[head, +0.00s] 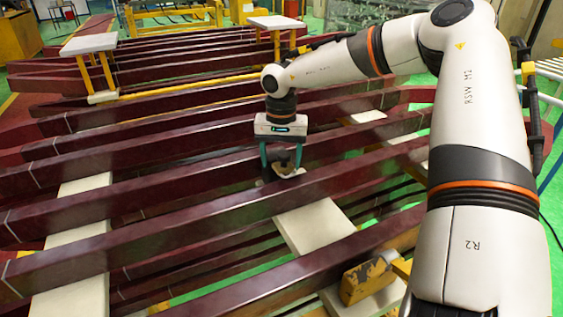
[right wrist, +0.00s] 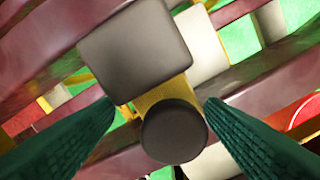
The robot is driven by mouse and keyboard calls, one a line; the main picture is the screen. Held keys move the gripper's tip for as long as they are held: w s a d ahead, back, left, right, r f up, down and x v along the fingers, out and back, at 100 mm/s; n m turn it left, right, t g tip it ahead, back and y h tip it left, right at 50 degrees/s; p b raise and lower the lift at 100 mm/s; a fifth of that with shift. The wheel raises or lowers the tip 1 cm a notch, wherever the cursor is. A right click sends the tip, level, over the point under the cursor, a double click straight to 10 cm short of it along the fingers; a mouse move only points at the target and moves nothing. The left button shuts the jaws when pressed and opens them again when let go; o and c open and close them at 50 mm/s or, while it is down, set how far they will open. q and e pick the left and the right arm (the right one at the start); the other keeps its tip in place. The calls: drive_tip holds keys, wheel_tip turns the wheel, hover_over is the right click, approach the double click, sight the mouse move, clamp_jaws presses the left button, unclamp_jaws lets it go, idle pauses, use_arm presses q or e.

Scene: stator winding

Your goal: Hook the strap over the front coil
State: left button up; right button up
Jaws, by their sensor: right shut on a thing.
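My right gripper (head: 281,165) points down among the maroon coil bars near the middle of the head view. Its teal fingers are shut on a small tan and dark piece (head: 284,171), which appears to be the strap. In the right wrist view the piece has a round dark end (right wrist: 174,131), a yellow middle (right wrist: 163,94) and a dark grey block (right wrist: 135,50). The front coil (head: 215,218) is a long maroon bar just in front of the gripper. The piece's lower part is hidden, and I cannot tell whether it touches the coil. My left gripper is not in view.
Several parallel maroon bars cross the view, with gaps between them. Pale boards (head: 315,226) lie beneath. A yellow bracket (head: 366,281) stands at the front right. Pale pads on yellow posts (head: 89,43) stand at the back. The floor is green.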

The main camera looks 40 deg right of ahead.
drive_tip(key=shift+s+d+f, duration=0.1)
drive_tip(key=shift+s+d, duration=0.05)
drive_tip(key=shift+s, duration=0.05)
